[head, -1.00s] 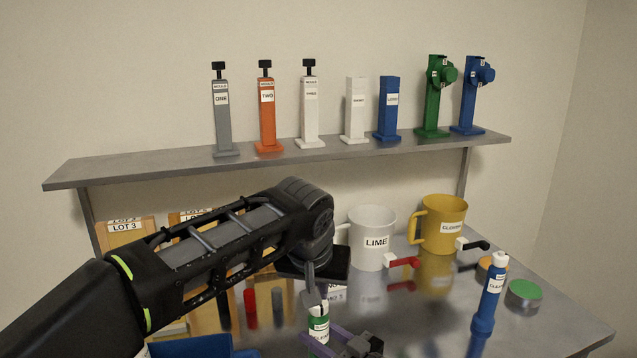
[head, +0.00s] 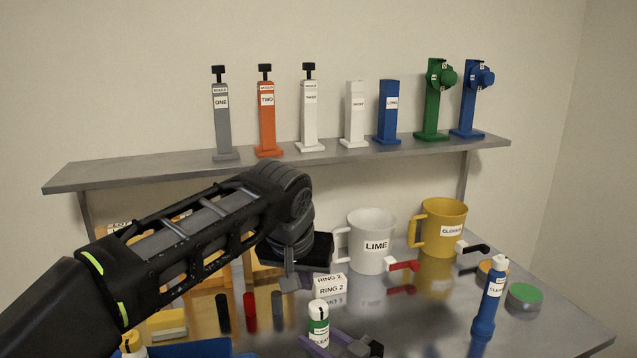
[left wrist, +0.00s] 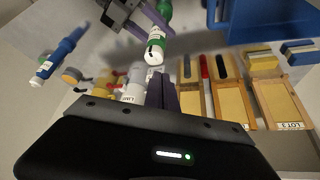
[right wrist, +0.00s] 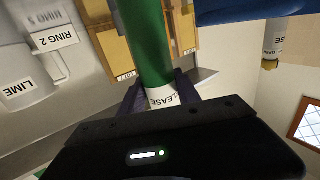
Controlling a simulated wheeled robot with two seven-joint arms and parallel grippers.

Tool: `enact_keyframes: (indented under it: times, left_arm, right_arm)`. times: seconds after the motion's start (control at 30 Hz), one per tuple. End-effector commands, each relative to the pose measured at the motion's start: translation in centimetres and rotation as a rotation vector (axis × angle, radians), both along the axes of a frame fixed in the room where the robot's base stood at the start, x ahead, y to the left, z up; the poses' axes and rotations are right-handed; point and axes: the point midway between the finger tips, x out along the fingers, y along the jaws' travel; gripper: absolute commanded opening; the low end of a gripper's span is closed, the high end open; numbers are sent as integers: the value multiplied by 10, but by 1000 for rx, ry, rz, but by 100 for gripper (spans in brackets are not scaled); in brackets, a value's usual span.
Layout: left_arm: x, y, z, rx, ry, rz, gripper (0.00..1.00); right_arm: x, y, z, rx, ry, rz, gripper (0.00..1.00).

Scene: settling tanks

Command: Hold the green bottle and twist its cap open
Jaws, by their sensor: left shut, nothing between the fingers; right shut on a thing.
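The green bottle (head: 320,328) stands upright near the bottom middle of the head view, with a white cap (head: 318,306) on top. My right gripper (head: 343,345) is shut around its body, low down. In the right wrist view the green body (right wrist: 147,40) and a white label (right wrist: 165,97) show between the fingers. My left gripper (head: 290,285) is shut and empty, above and left of the cap, apart from it. In the left wrist view its fingers (left wrist: 161,88) are together, and the cap end (left wrist: 155,48) shows beyond them.
A white LIME mug (head: 372,245) and a yellow mug (head: 440,228) stand behind, to the right. A blue bottle (head: 488,305) stands at right. Red and dark cylinders (head: 250,311) are left of the bottle. A blue tray (head: 190,348) lies at the front. A shelf (head: 180,168) crosses behind.

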Motion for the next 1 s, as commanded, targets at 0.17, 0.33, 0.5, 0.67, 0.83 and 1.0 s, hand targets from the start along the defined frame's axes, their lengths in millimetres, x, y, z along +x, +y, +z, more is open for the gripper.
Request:
enact_keyframes:
  times: [0.17, 0.33, 0.5, 0.67, 0.83, 1.0]
  left_arm:
    - [0, 0, -5, 2, 1, 0, 0]
    - [0, 0, -19, 2, 2, -1, 0]
    - [-1, 0, -40, 2, 3, 0, 0]
    - [0, 0, -58, 2, 2, 0, 0]
    - [0, 0, -69, 1, 1, 0, 0]
    - [0, 0, -71, 0, 0, 0, 0]
  right_arm:
    - [0, 0, 0, 0, 0, 0, 0]
    - [0, 0, 0, 0, 0, 0, 0]
    - [0, 0, 0, 0, 0, 0, 0]
    - [0, 0, 0, 0, 0, 0, 0]
    - [0, 0, 0, 0, 0, 0, 0]
    - [0, 0, 0, 0, 0, 0, 0]
